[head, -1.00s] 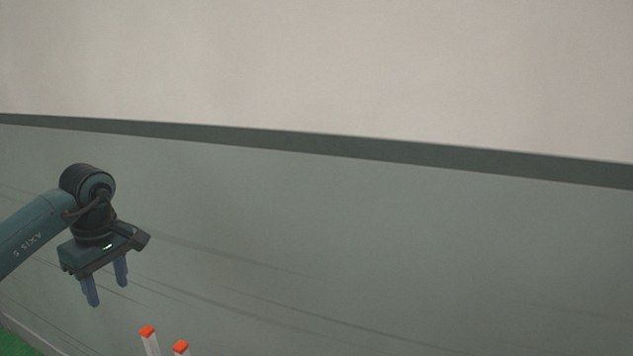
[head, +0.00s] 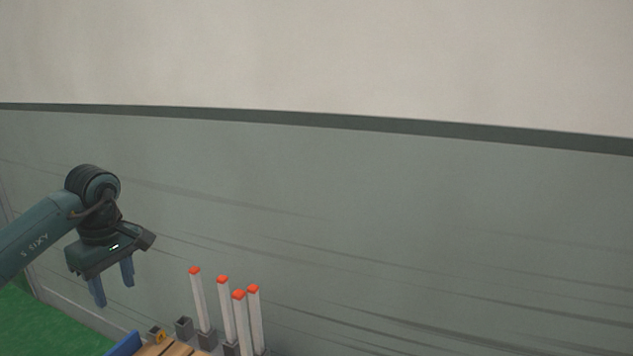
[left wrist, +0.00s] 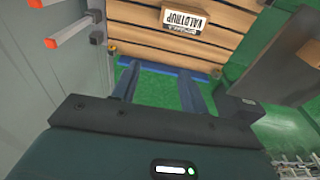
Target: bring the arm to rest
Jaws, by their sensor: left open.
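My left gripper (head: 113,284) hangs from the left arm at the left of the head view, fingers pointing down. Its two blue fingers are apart, with nothing between them. In the left wrist view the same gripper (left wrist: 158,84) is open over green floor, close to the blue edge of a wooden slatted platform. My right gripper does not show in either view.
White posts with orange tips (head: 238,320) stand at the bottom of the head view. Near them is the wooden platform (head: 172,348). A labelled box (left wrist: 187,22) lies on its slats in the wrist view. A grey wall (head: 400,230) stands behind; green floor (head: 40,325) is at left.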

